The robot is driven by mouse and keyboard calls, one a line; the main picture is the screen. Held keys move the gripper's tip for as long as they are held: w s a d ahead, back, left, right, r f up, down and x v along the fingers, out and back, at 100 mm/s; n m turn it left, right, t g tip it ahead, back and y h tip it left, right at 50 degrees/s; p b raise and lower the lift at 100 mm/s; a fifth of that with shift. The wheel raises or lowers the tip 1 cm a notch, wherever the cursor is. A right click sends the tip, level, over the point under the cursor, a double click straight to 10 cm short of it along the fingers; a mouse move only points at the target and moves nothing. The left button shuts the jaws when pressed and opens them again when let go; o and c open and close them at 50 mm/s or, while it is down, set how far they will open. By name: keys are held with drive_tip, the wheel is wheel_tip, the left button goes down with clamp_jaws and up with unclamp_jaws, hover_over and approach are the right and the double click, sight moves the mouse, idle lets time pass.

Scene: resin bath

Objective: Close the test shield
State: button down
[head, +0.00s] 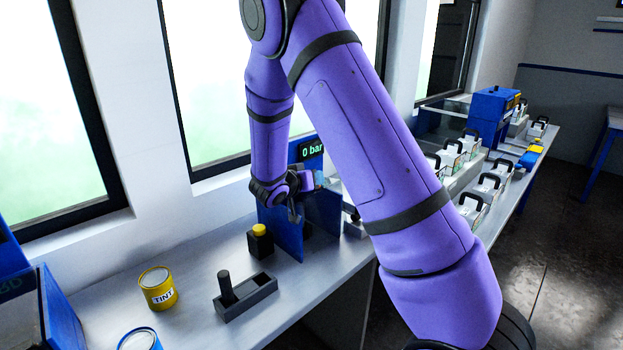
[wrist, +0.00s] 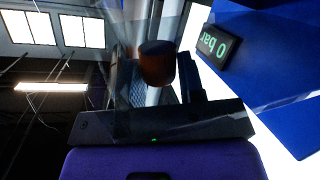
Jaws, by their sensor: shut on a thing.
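The test station (head: 308,136) is a blue housing with a black display reading "0 bar" on the bench by the window. The display (wrist: 217,47) also shows in the wrist view, tilted. My gripper (head: 297,188) is at the station's upper front. In the wrist view my gripper (wrist: 158,80) is shut around a short dark cylinder with an orange-brown side (wrist: 157,64), seemingly the shield's handle.
A black box with a yellow button (head: 260,240), a dark lever block (head: 245,296) and a yellow TINT can (head: 158,288) stand left of the station. A blue-rimmed can (head: 140,339) is nearer. Several handled containers (head: 470,207) stand beyond my arm.

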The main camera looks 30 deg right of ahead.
drive_tip(key=shift+s+f, duration=0.1)
drive_tip(key=shift+s, duration=0.05)
drive_tip(key=c, duration=0.8)
unclamp_jaws()
drive_tip(key=shift+a+r, duration=0.2)
drive_tip(key=shift+a, duration=0.2)
drive_tip(key=v, duration=1)
drive_tip(key=shift+s+d, duration=0.1)
